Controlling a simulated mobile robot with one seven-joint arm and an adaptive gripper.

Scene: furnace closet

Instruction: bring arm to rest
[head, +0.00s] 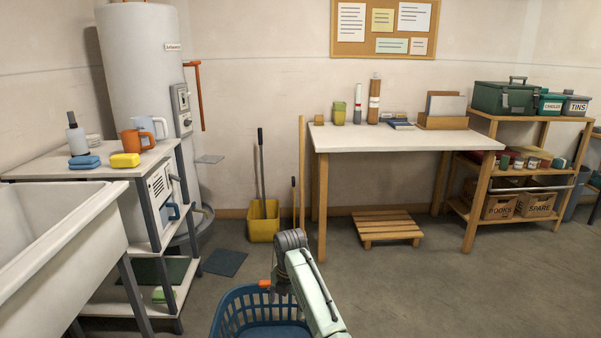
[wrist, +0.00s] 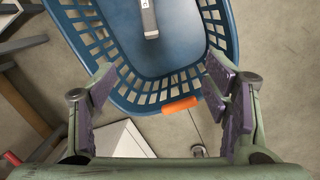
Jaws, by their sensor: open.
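My gripper (wrist: 160,82) is open in the wrist view, its two fingers wide apart with nothing between them. It is over the near rim of a blue laundry basket (wrist: 110,72) on the floor. A long grey object with a white end (wrist: 150,18) lies inside the basket, apart from the fingers. An orange piece (wrist: 180,105) sits on the near rim. In the head view my arm (head: 312,290) is bent over the basket (head: 225,318) at the bottom centre. The fingers cannot be made out there.
A white sink (head: 60,235) and a shelf unit with mugs (head: 136,140) stand at left. A white worktable (head: 400,138) stands behind, with a slatted wooden step (head: 387,226) below it. Floor at right is clear.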

